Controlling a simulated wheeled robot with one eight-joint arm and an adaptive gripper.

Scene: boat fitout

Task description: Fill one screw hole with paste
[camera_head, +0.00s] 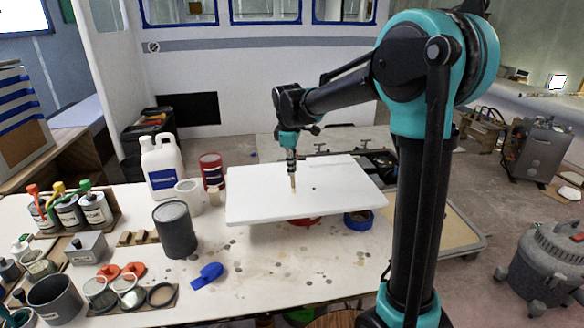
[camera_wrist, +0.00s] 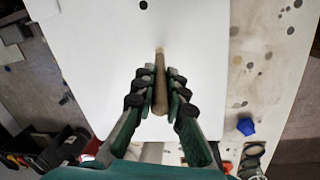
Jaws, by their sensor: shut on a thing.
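A white panel (camera_head: 255,190) lies raised over the workbench. It also fills much of the wrist view (camera_wrist: 95,70). One dark screw hole (camera_head: 313,188) shows in its face, and a dark hole shows at the top of the wrist view (camera_wrist: 143,5). My gripper (camera_head: 291,170) is above the panel, pointing down. It is shut on a slim wooden stick (camera_wrist: 160,85), whose tip points at the panel just left of the hole in the head view. I cannot tell whether the tip touches the panel or covers another hole. No paste is clearly visible on the tip.
A red roll (camera_head: 305,221) and a blue tape roll (camera_head: 358,220) sit under the panel's front edge. A dark grey can (camera_head: 175,230), a white jug (camera_head: 162,165) and several paint tins stand left. A blue object (camera_head: 207,272) lies on the spotted bench; its front right is clear.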

